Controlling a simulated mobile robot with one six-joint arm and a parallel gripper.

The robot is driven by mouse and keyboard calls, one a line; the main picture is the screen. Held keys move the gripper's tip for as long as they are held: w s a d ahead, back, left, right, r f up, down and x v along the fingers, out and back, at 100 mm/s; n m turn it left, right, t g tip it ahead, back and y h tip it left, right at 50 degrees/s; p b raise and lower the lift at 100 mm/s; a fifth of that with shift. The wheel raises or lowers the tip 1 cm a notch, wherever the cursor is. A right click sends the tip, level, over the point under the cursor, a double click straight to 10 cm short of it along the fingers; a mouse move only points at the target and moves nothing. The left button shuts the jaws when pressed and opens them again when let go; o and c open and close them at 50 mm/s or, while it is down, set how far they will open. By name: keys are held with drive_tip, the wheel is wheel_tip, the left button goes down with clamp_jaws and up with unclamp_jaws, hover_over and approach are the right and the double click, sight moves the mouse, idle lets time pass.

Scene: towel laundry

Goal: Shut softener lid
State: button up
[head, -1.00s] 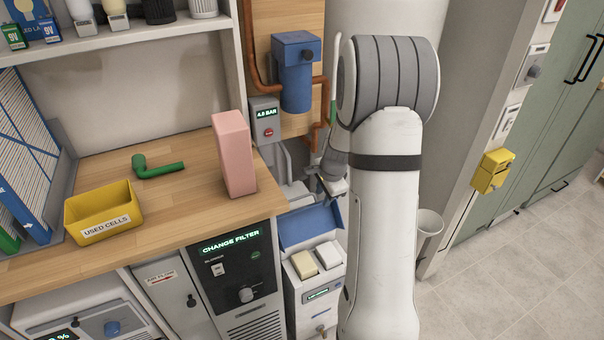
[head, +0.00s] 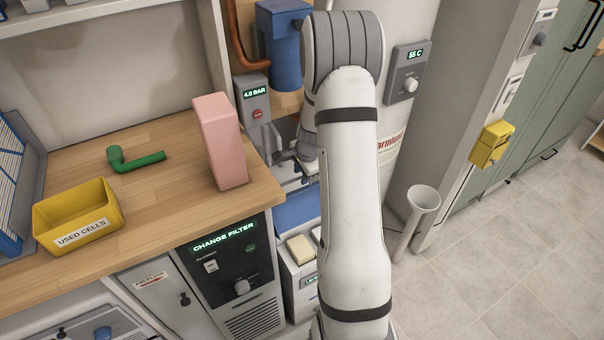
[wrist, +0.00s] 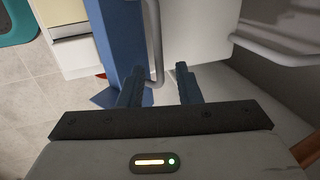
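The softener is a white cabinet (head: 300,275) beside the counter, partly hidden behind my arm. Its blue lid (head: 297,208) stands raised at the back, above a cream block in the open top. In the wrist view the lid (wrist: 118,40) is a blue upright strip, with the white cabinet (wrist: 82,55) to its left. My gripper (wrist: 158,84) has its two dark blue fingers apart with nothing held between them. Its left finger overlaps the lid's edge in the picture; I cannot tell if they touch. In the head view my fingers are mostly hidden behind the arm.
Grey pipes (wrist: 154,45) run close behind the fingers. The counter (head: 150,200) on the left holds a pink box (head: 220,140), a yellow bin (head: 75,215) and a green handle (head: 135,159).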

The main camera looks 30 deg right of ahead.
clamp_jaws()
idle(0.3)
idle(0.4)
